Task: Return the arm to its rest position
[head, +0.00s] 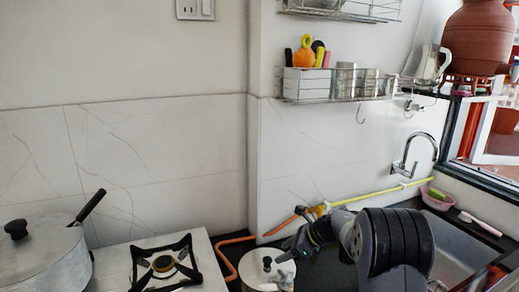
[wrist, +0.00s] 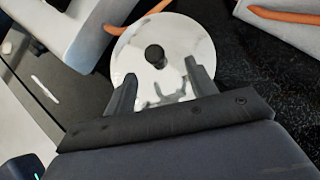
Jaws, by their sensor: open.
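My gripper (head: 284,257) is at the lower middle of the head view, at the end of my dark grey arm, beside and over a small steel pot (head: 258,268) with a lid. In the wrist view my gripper (wrist: 160,68) shows two separate dark fingers with nothing held between them. The round shiny lid (wrist: 190,40) and its black knob (wrist: 155,56) lie beyond the fingers. I cannot tell whether the fingers touch the lid. The clay waterpot (head: 478,38) stands on a shelf at the upper right, away from my gripper.
A gas stove (head: 115,268) with a large steel pot (head: 45,258) is at the left. An orange hose (head: 229,262) runs behind the small pot. A sink (head: 455,252), tap (head: 412,158) and window are at the right. A wire rack (head: 335,88) hangs above.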

